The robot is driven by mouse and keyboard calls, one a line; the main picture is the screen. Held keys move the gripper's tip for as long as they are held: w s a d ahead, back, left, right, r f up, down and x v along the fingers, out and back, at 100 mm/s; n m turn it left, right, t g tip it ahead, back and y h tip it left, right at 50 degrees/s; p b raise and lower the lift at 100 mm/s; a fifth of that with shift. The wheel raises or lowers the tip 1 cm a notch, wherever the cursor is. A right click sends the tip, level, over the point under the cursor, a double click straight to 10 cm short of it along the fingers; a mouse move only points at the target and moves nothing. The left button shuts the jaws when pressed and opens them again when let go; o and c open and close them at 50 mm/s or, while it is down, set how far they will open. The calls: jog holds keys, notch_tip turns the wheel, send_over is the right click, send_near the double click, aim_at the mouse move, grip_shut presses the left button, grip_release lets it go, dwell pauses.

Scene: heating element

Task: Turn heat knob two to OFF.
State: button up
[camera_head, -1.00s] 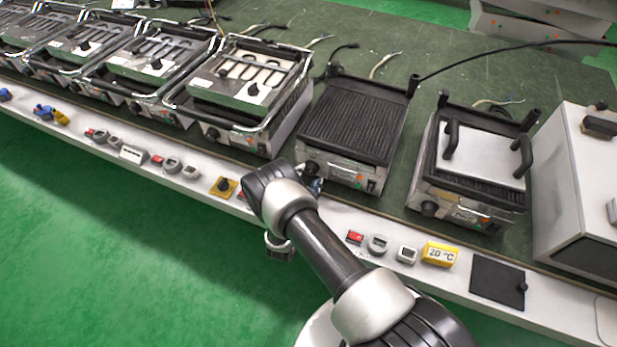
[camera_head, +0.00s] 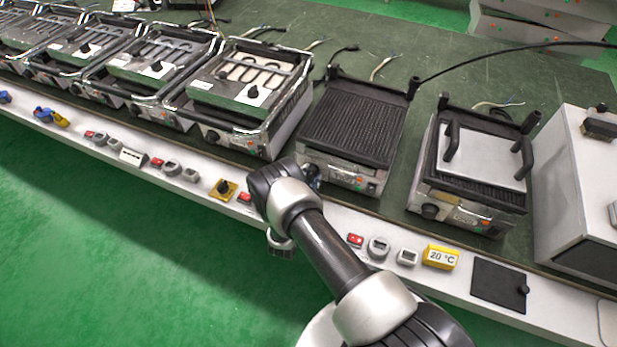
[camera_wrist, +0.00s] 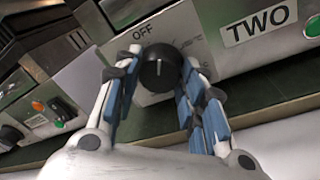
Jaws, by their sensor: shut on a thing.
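Heat knob two (camera_wrist: 160,68) is a round black knob on a pale panel in the wrist view. It has a white pointer line, which points up in the picture, toward the OFF mark (camera_wrist: 144,33). I cannot tell whether it lines up exactly with OFF. The label TWO (camera_wrist: 257,25) is on the panel to the right. My gripper (camera_wrist: 161,74) has its blue-padded fingers on both sides of the knob and is shut on it. In the head view, my arm hides the knob and most of the gripper in front of the ribbed grill (camera_head: 352,122).
A grill with a white plate (camera_head: 483,160) stands to the right, and one with a heating coil (camera_head: 240,90) to the left. The bench front carries a yellow 20 °C display (camera_head: 440,257) and a yellow switch (camera_head: 223,189). A green indicator (camera_wrist: 59,124) shows left of the fingers.

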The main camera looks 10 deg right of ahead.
jog(key=shift+c, duration=1.1)
jog(key=shift+n+g, duration=0.3)
jog(key=shift+n, duration=2.5)
jog(key=o, duration=1.1)
jog(key=shift+c, duration=0.2)
